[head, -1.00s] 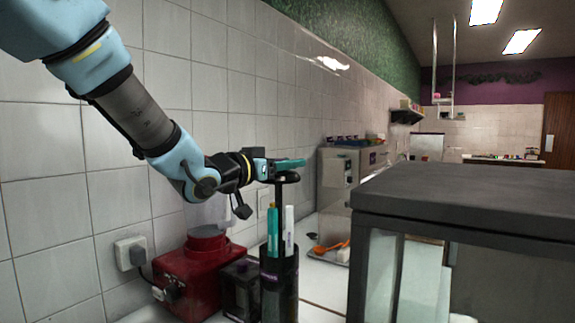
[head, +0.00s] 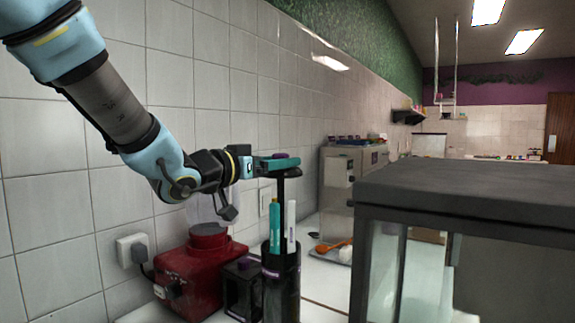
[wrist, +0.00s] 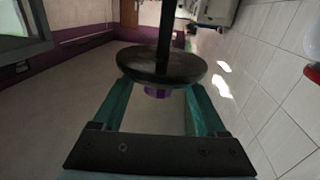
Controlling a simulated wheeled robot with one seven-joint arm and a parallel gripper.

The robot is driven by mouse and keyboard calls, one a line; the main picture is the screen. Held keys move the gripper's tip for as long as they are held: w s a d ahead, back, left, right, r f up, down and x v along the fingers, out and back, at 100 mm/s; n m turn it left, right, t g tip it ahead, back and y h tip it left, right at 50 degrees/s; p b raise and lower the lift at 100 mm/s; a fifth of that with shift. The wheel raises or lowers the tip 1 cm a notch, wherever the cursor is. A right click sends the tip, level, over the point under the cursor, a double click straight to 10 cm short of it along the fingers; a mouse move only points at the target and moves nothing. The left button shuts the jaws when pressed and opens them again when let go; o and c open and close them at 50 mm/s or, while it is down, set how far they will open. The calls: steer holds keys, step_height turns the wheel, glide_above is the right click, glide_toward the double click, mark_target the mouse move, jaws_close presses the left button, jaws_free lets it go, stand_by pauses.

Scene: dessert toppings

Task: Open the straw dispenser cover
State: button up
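The straw dispenser is a black cylinder (head: 281,288) standing on the counter in the head view. A teal straw (head: 275,226) and a white straw (head: 291,222) stick up from it. A thin dark stem rises from it to a round black cover disc (head: 281,172), well above the cylinder. My gripper (head: 283,162) is at the height of the disc. In the wrist view, the disc (wrist: 162,65) lies just beyond my teal fingertips (wrist: 160,88). A purple knob (wrist: 157,92) on it sits between the spread fingers, with gaps showing on both sides.
A red machine (head: 198,270) stands left of the dispenser, with a small dark box (head: 241,288) between them. The tiled wall (head: 60,190) runs along the left. A dark-topped glass case (head: 470,200) stands at the right. A steel appliance (head: 348,180) is behind.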

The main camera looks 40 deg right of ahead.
steer(key=a+b, duration=0.1)
steer(key=a, duration=0.6)
steer(key=shift+s, duration=0.4)
